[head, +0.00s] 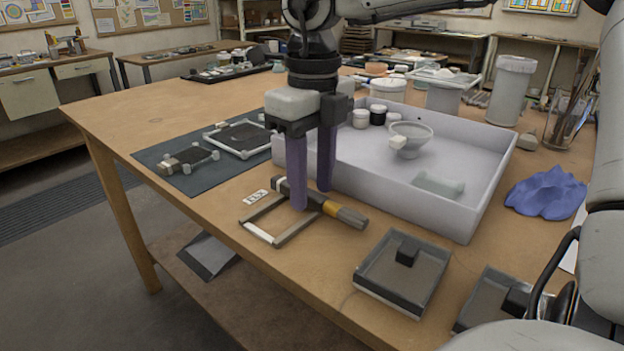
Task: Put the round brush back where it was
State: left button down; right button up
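A brush (346,214) with a dark handle and a yellow-orange band lies beside the tray, one end over a small open rest frame (263,236) on the table. My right gripper (312,198) comes down from above with its two purple fingers straddling the brush. The near finger hides part of the brush. The fingers stand apart, and a small gap shows between the brush and the far finger. I cannot tell whether the brush touches the rest. My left gripper is not in view.
A large white tray (477,205) holding a bowl (412,137) and jars stands just behind the brush. Two small dark trays (388,292) lie at the front right. A blue cloth (546,193) lies at the right. A dark mat (165,180) lies at the left.

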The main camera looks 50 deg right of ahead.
jog(key=shift+r, duration=0.3)
notch_tip(320, 180, up, 10)
jog(key=p, duration=0.1)
jog(key=shift+f+p, duration=0.15)
jog(key=shift+p, duration=0.15)
jog(key=shift+s, duration=0.1)
